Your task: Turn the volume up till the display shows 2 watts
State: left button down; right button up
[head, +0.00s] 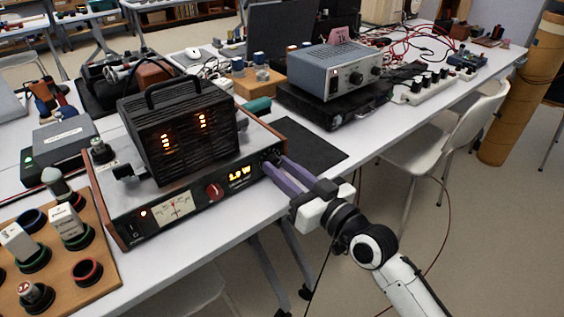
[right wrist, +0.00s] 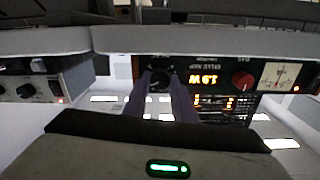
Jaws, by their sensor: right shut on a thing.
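The amplifier (head: 195,222) has a black front panel and wooden sides and stands on the white table. Its lit orange display (head: 239,174) ends in W, but its digits are too small to read surely; it also shows upside down in the right wrist view (right wrist: 203,81). The dark volume knob (right wrist: 159,77) is at the panel's right end, mostly hidden by my fingers in the head view. My right gripper (head: 276,168) reaches in from the right with purple fingers, shut on this knob, one finger on each side. My left gripper is out of view.
A red knob (head: 214,191) and a needle meter (head: 175,207) sit left of the display. A black caged unit with glowing tubes (head: 178,130) stands on top. A wooden board (head: 95,290) with knobs lies left. A grey-blue device (head: 335,68) stands behind right.

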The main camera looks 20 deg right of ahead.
jog(key=o, duration=1)
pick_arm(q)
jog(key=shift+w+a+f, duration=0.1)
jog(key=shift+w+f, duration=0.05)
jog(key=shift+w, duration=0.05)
pick_arm(e)
jog(key=shift+o, duration=0.2)
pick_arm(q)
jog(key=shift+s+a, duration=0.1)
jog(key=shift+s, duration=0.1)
pick_arm(e)
jog(key=v, duration=1)
jog(key=shift+s, duration=0.2)
jog(key=shift+r, duration=0.1)
